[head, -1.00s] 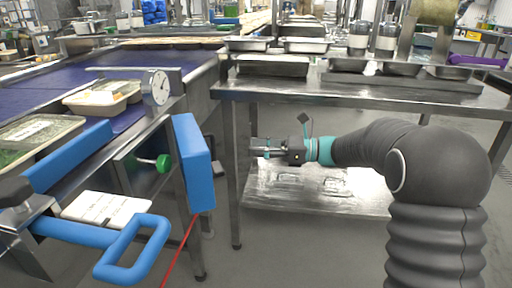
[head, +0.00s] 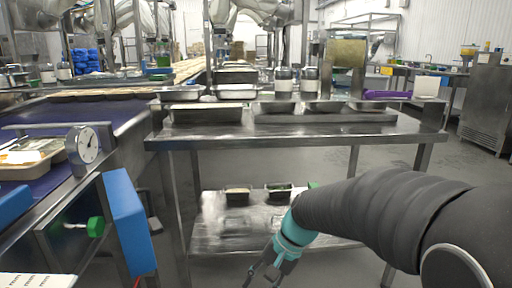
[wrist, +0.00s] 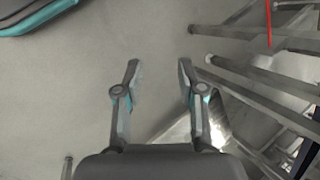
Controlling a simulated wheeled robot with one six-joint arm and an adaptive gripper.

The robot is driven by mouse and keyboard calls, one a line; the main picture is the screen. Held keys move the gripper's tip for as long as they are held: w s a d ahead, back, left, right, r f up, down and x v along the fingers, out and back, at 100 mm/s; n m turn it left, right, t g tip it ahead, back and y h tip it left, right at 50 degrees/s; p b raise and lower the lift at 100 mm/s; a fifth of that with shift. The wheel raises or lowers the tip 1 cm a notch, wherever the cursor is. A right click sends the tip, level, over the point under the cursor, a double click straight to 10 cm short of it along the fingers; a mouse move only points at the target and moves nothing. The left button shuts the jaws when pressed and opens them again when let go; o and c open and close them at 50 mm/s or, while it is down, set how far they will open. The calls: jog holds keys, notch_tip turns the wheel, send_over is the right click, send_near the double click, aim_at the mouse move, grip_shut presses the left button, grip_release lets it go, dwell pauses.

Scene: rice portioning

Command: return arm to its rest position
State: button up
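My gripper (head: 264,273) hangs low in front of the steel table in the head view, at the lower middle of the picture. In the wrist view my gripper (wrist: 158,68) has its two fingers spread apart with nothing between them. Bare grey floor shows beyond the fingertips. My arm, in a dark grey sleeve, comes in from the lower right of the head view and bends down to the teal wrist.
The steel table (head: 300,132) stands ahead, with trays on top and small containers on its lower shelf (head: 215,235). A conveyor (head: 68,112) with a dial scale (head: 83,148) is at left. Steel legs (wrist: 265,95) lie right of the fingers in the wrist view.

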jog(key=s+d+r+n+t+h, duration=0.2)
jog(key=s+d+r+t, duration=0.1)
jog(key=s+d, duration=0.4)
jog(key=s+d+r+n+t+h, duration=0.2)
jog(key=s+d+r+t+h, duration=0.1)
jog(key=s+d, duration=0.4)
jog(key=shift+d+r, duration=0.4)
jog(key=shift+r, duration=0.1)
jog(key=shift+r+t, duration=0.3)
jog(key=shift+c, duration=1.4)
jog(key=shift+d, duration=0.1)
grip_shut()
